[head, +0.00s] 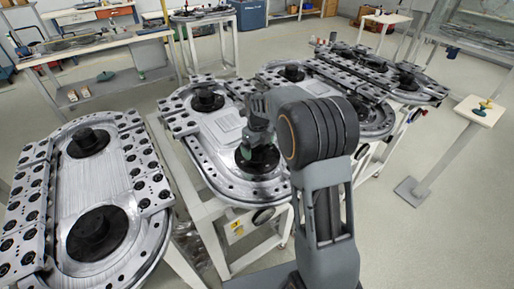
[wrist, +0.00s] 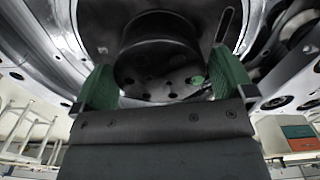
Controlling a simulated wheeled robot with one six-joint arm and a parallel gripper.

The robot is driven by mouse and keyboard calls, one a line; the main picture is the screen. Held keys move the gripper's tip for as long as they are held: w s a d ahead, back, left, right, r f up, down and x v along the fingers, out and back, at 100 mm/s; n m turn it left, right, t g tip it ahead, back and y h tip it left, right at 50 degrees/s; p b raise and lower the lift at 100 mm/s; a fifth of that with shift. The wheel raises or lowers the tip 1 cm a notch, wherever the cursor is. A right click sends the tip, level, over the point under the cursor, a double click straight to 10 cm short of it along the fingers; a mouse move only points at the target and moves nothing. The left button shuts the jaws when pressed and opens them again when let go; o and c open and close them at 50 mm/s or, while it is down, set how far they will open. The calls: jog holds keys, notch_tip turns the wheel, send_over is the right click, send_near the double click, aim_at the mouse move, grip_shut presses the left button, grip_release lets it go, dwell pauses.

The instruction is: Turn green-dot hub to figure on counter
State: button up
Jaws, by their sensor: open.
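The dark round hub (head: 262,161) sits at the near end of the middle grey ring track (head: 215,165). In the wrist view the hub (wrist: 158,60) fills the middle and carries a small green dot (wrist: 197,80) to the right of its centre. My gripper (head: 258,146) is over this hub in the head view and hides part of it. In the wrist view my gripper (wrist: 160,85) is open, with one green finger pad on each side of the hub; contact cannot be told. A small green and yellow figure (head: 484,105) stands on a pale stand at the right.
Another ring track (head: 140,205) with two dark hubs is at the left. More tracks (head: 390,85) stand at the back right. A workbench (head: 85,45) with small items on it is at the back left. Bare floor (head: 440,240) lies at the right.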

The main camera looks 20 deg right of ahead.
jog(key=shift+f, duration=0.3)
jog(key=shift+c, duration=0.2)
